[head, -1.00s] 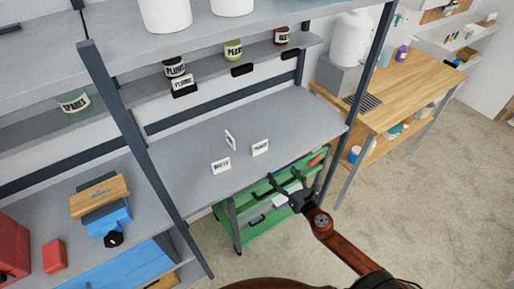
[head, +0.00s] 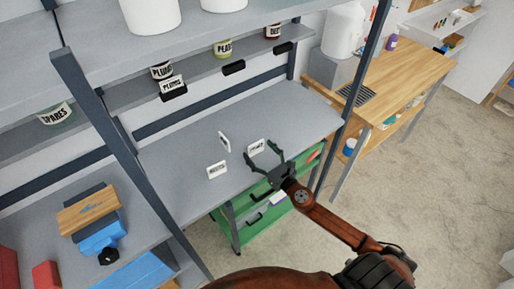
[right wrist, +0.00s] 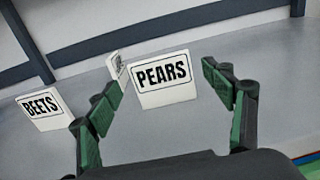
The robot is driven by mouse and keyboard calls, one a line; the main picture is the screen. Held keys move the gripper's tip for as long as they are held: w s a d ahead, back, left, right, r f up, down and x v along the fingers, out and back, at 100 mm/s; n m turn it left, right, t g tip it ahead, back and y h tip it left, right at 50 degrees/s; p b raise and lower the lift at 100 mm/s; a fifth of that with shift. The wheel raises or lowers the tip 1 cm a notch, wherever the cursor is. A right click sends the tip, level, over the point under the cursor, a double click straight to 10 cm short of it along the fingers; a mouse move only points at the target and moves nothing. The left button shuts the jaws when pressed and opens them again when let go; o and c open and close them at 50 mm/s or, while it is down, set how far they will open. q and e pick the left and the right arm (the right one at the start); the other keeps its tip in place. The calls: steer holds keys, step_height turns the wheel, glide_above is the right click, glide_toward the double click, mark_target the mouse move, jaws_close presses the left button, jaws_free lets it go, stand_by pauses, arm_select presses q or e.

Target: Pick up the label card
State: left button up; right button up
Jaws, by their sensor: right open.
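Three white label cards stand on the grey shelf. The PEARS card (head: 256,147) is nearest my right gripper (head: 264,159); in the right wrist view the PEARS card (right wrist: 163,78) faces me, its face seen between the two fingertips. The BEETS card (head: 217,170) stands to its left and also shows at the left of the right wrist view (right wrist: 41,107). A third card (head: 224,141) stands nearly edge-on behind; its text is unreadable. My right gripper is open and empty at the shelf's front edge. My left gripper is out of view.
On the rail behind are a PLUMS jar (head: 161,72), a PEAS jar (head: 223,48) and a PLUMS card (head: 172,83) on a dark holder. A dark post (head: 345,110) rises at the shelf's right. A green cart (head: 262,222) stands below. The grey shelf (head: 290,120) is mostly clear.

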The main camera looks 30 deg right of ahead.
steer(key=shift+w, duration=1.35)
steer(key=shift+d, duration=0.1)
steer(key=c, duration=1.1)
